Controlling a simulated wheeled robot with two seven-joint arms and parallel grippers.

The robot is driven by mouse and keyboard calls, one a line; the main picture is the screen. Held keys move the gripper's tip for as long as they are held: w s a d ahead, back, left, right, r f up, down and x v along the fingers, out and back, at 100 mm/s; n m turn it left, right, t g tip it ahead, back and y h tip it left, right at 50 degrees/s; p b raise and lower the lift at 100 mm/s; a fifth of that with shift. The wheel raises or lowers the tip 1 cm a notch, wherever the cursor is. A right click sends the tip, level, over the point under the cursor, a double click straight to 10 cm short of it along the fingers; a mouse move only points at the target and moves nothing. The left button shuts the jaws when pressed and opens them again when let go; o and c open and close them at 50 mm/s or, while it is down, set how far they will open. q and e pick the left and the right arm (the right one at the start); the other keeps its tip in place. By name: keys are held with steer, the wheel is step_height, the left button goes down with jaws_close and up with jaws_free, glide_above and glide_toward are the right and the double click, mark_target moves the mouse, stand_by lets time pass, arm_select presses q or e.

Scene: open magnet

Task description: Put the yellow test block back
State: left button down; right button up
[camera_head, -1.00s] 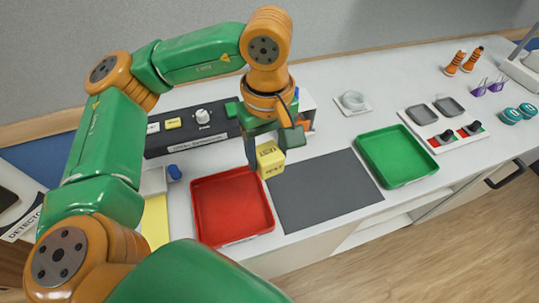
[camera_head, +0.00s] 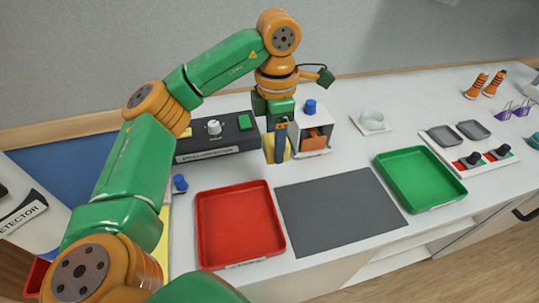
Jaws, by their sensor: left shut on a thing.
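My left gripper (camera_head: 279,138) points down at the back of the counter, between the black control panel and a small white box. It is shut on the yellow test block (camera_head: 268,149), which is mostly hidden behind the fingers. Only yellow edges of the block show on both sides of the fingers. I cannot tell whether the block touches the counter. My right gripper is out of view.
The black panel (camera_head: 215,150) lies left of the gripper; the white box (camera_head: 314,152) with a blue knob stands close on its right. A red tray (camera_head: 240,225), a grey mat (camera_head: 335,210) and a green tray (camera_head: 418,180) lie in front, all empty.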

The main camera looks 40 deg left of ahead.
arm_select(q)
steer(key=w+a+f, duration=0.1)
steer(key=f, duration=0.1)
steer(key=w+a+f+p, duration=0.1)
steer(key=f, duration=0.1)
steer(key=w+a+f, duration=0.1)
steer(key=a+f, duration=0.1)
steer(key=shift+w+p, duration=0.2)
steer(key=shift+p, duration=0.1)
step_height(320, 180, down, 3)
steer(key=shift+s+d+r+p, duration=0.1)
steer(key=shift+d+r+p, duration=0.05)
steer(key=shift+p, duration=0.5)
steer(key=shift+f+b, duration=0.3)
steer(key=shift+f, duration=0.1)
steer(key=shift+c, duration=0.8)
jaws_free()
steer(key=shift+r, duration=0.1)
step_height(320, 180, up, 12)
steer(key=shift+r+b, duration=0.2)
steer(key=shift+b, duration=0.25)
steer(key=shift+f, duration=0.1)
